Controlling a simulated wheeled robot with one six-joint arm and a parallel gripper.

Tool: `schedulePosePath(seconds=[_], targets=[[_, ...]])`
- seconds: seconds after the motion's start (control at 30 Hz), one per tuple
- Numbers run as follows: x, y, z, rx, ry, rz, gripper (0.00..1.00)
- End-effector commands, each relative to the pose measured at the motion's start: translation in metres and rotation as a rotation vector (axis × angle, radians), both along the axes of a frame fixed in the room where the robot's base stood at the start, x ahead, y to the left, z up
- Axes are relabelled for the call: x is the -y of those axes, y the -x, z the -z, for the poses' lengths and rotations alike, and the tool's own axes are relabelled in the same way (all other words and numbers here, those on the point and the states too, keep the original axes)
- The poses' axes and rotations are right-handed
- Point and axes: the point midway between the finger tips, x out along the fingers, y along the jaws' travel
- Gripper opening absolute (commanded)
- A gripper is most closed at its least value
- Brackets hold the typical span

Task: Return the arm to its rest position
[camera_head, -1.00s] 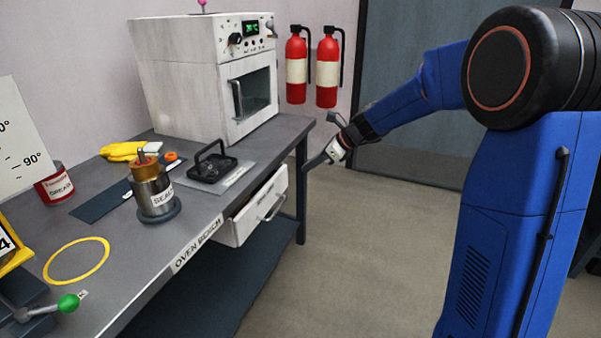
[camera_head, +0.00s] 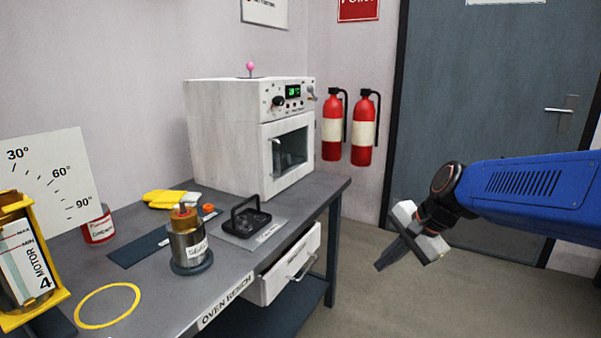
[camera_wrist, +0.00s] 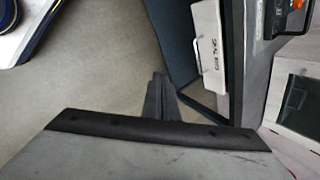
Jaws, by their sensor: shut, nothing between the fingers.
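My gripper (camera_head: 385,262) is on the right in the head view, at the end of my blue arm. It is in free air over the floor, to the right of the oven bench (camera_head: 222,300) and apart from it. Its fingers are together with nothing between them. In the wrist view the closed fingers (camera_wrist: 157,88) point over the floor, and the drawer (camera_wrist: 210,50) shows beyond them on the right.
On the bench are a white oven (camera_head: 225,140), a metal and copper cylinder (camera_head: 187,245), a black-handled lid (camera_head: 246,222) and a yellow ring (camera_head: 80,318). The drawer (camera_head: 285,270) is partly open. Two fire extinguishers (camera_head: 332,128) hang by the door (camera_head: 480,95). The floor (camera_head: 370,315) around my gripper is clear.

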Motion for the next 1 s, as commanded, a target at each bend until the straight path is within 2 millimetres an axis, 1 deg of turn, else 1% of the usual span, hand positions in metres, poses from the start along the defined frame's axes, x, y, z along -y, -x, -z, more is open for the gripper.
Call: schedulePosePath(seconds=[0.03,0.2,0.5,0.6,0.7,0.8,0.9,1.0], targets=[[0.005,0.016,-0.001,0.028,0.042,-0.052,0.00],[0.023,0.067,0.003,0.108,0.201,-0.246,0.00],[0.058,0.148,0.020,0.216,0.486,-0.585,0.00],[0.070,0.171,0.027,0.238,0.573,-0.688,0.00],[0.079,0.187,0.033,0.251,0.644,-0.771,0.00],[0.086,0.198,0.037,0.258,0.692,-0.826,0.00],[0.089,0.203,0.040,0.261,0.717,-0.856,0.00],[0.090,0.205,0.041,0.261,0.724,-0.866,0.00]])
